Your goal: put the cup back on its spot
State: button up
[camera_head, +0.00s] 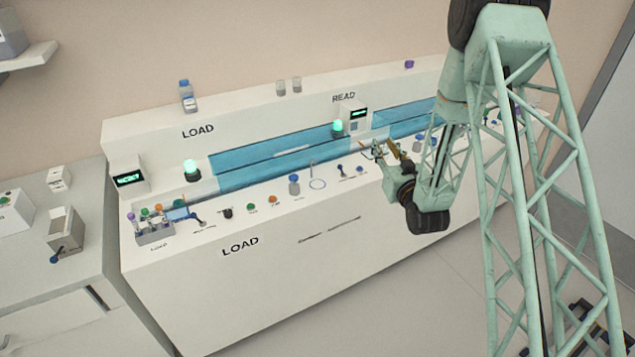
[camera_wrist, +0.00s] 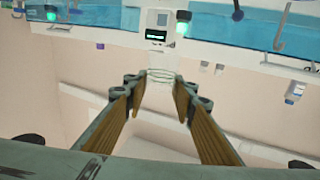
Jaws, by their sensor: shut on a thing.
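My gripper (camera_head: 380,151) is in front of the bench, right of its middle. In the wrist view its two fingers (camera_wrist: 166,86) reach away from the camera and are shut on a clear glass cup (camera_wrist: 163,77). Only the pale rim and faint wall of the cup show between the fingertips; in the head view it is too small and see-through to make out well. A thin blue ring outline (camera_head: 317,184) is marked on the white bench top, left of my gripper, and nothing stands inside it. Whether this is the cup's spot I cannot tell.
Colored knobs line the bench front (camera_head: 252,208). The blue track (camera_head: 285,165) runs behind. Two clear cups (camera_head: 289,86) stand on the back ledge.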

jog(key=s+a+f+n+g+y+p, duration=0.4)
jog(key=s+a+f+n+y+p, duration=0.2)
jog(key=s+f, duration=0.5)
jog(key=s+a+y+p, duration=0.1)
jog(key=s+a+y, duration=0.1)
jog(key=a, duration=0.1)
jog(key=shift+a+g+y, duration=0.3)
jog(key=shift+a, duration=0.05)
jog(key=x, duration=1.3)
jog(key=shift+w+a, duration=0.15)
jog(key=shift+w, duration=0.1)
jog(key=shift+w+a+b, duration=0.1)
jog(key=shift+b, duration=0.2)
jog(key=shift+w+a, duration=0.45)
jog(key=x, duration=0.3)
jog(key=shift+f, duration=0.75)
